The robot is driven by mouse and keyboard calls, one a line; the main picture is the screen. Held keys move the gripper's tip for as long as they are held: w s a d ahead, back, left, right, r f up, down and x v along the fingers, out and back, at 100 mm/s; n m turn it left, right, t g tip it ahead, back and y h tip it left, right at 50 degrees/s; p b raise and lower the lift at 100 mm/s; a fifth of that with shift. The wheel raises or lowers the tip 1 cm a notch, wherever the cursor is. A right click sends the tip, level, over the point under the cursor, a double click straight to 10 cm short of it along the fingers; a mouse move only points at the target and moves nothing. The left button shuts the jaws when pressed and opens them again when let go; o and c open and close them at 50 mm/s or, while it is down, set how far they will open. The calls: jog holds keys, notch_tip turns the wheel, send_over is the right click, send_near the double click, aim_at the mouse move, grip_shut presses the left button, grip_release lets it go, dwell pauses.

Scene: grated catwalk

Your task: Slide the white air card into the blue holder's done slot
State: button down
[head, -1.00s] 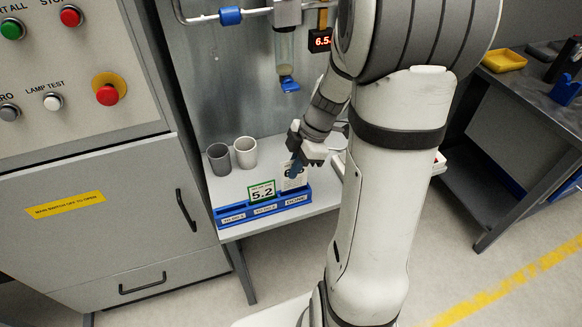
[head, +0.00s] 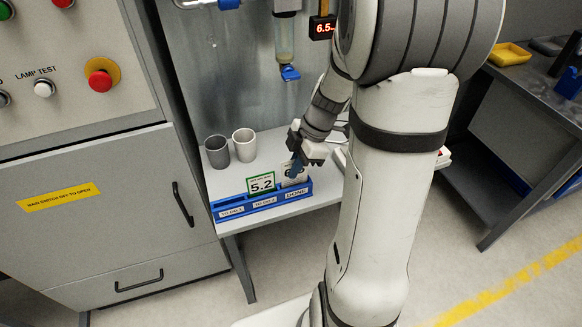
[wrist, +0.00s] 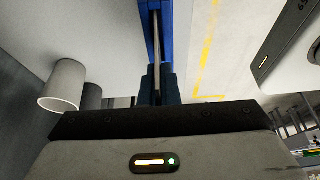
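The blue holder (head: 232,211) lies along the front of the shelf, with slots labelled TO DO 1, TO DO 2 and DONE. The white air card (head: 287,180) stands upright at the done slot on the right, its lower edge hidden behind the holder's front wall. My gripper (head: 297,168) is above that slot with its blue fingers shut on the card, covering part of its print. In the wrist view, the card shows edge-on as a thin strip (wrist: 157,50) beyond the fingers (wrist: 158,88), over the blue holder (wrist: 166,25).
A green-edged card reading 5.2 (head: 261,183) stands in the TO DO 2 slot, just left of the white card. A grey cup (head: 217,152) and a white cup (head: 245,145) stand behind the holder. A display reading 6.5 (head: 322,28) hangs above.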

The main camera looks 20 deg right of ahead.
jog(key=shift+f+b, duration=0.95)
jog(key=shift+f, duration=0.05)
jog(key=c, duration=1.2)
grip_release()
jog(key=shift+r, duration=0.2)
jog(key=shift+r+p, duration=2.15)
jog(key=shift+r, duration=1.75)
